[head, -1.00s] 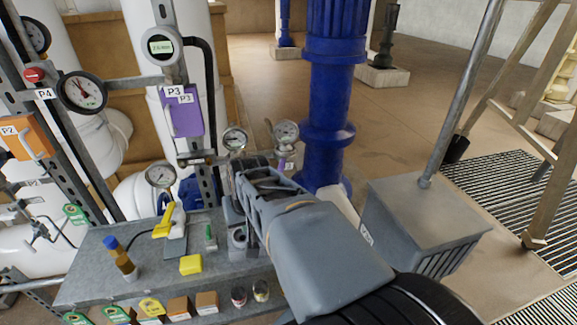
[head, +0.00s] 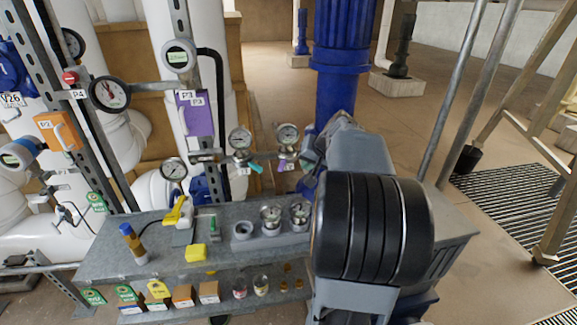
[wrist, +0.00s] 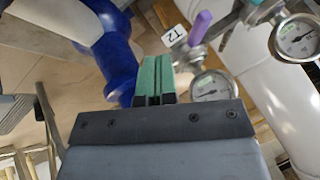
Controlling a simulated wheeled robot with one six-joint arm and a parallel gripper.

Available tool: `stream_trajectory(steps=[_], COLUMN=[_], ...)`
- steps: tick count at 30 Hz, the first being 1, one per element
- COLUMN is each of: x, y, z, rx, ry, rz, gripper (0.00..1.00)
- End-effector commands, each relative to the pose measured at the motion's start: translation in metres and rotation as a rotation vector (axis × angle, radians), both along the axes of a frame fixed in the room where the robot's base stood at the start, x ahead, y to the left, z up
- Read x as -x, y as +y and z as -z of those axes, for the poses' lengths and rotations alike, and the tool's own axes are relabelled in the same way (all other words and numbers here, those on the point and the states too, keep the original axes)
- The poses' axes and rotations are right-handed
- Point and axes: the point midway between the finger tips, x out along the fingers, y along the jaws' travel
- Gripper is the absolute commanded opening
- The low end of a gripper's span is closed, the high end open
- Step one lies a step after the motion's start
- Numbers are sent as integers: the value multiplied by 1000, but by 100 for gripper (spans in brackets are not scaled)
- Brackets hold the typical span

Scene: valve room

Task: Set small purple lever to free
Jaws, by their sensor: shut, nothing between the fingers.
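The small purple lever (wrist: 200,28) sticks up from a metal valve beside a white tag reading T2 (wrist: 173,37) in the wrist view. A round gauge (wrist: 212,88) is just below it. In the head view the purple lever (head: 284,165) is a small patch under the right-hand gauge (head: 288,134), left of my gripper. My gripper (wrist: 154,78) has green fingertips pressed together with nothing between them. In the wrist view they are left of and below the purple lever, apart from it in the picture. In the head view my arm partly hides the gripper.
A second gauge valve (head: 240,139) with a teal lever (head: 256,168) stands to the left. A thick blue pipe (head: 340,45) rises behind my gripper. The bench (head: 110,258) below carries cups, a yellow-handled tool and a yellow block. A purple box (head: 195,113) marked P3 hangs farther left.

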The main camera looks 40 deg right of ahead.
Motion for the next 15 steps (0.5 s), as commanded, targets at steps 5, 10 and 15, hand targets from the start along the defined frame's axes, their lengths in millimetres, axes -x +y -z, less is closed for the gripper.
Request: stream_trajectory(steps=[5, 10, 15], x=[-18, -35, -45], y=[0, 14, 22], z=[26, 25, 26], rx=[-3, 0, 1], ry=[4, 3, 2], rz=[2, 0, 3], gripper=[0, 0, 0])
